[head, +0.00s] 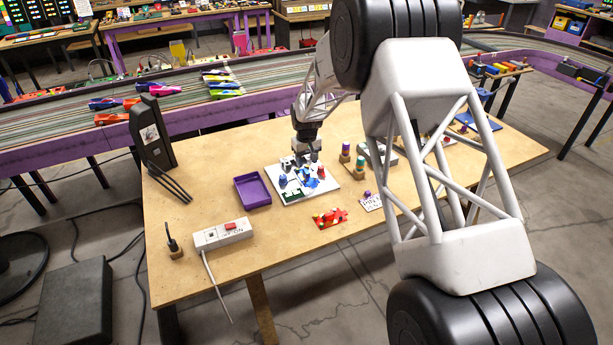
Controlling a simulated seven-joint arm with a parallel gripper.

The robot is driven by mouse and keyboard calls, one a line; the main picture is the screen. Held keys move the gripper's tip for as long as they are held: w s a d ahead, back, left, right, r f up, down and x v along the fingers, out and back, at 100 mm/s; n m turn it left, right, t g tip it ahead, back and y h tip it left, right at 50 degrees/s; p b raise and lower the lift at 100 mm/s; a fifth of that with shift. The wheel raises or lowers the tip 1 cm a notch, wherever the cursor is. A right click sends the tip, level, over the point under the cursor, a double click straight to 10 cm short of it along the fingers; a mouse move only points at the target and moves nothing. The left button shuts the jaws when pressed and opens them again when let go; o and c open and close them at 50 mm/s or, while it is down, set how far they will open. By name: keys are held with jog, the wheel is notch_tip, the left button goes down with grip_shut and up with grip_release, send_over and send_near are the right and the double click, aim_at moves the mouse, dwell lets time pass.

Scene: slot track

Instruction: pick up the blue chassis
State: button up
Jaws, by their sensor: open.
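My gripper (301,160) is open and points down over a white board (329,186) on the wooden table. The small blue piece (312,183) on the board, just below and right of my gripper, looks like the blue chassis. It lies among white and dark parts, and its outline is hard to make out. Another blue-purple piece (283,181) stands on the board to its left. I cannot tell whether my fingers touch anything, as they are small here.
An empty purple tray (241,202) is left of the board. A red car (330,218) lies in front of it. A white power strip (223,235) sits near the front edge, a tall black box (150,130) at the back left. The table's left part is mostly clear.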

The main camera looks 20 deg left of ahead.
aim_at(307, 171)
jog(key=shift+f, duration=2.55)
grip_shut()
jog(key=shift+r, duration=0.15)
jog(key=shift+r, duration=0.55)
jog(key=shift+s+d+r, duration=0.1)
jog(key=shift+s+r, duration=0.05)
jog(key=shift+r, duration=0.45)
jog(key=shift+s+d+r, duration=0.1)
jog(key=shift+r, duration=0.45)
jog(key=s+d, duration=0.2)
jog(key=s, duration=0.2)
jog(key=s+d+r, duration=0.1)
jog(key=s+d, duration=0.2)
jog(key=s, duration=0.1)
jog(key=s+d, duration=0.3)
jog(key=s, duration=0.2)
jog(key=shift+s+r, duration=0.1)
jog(key=shift+r, duration=0.1)
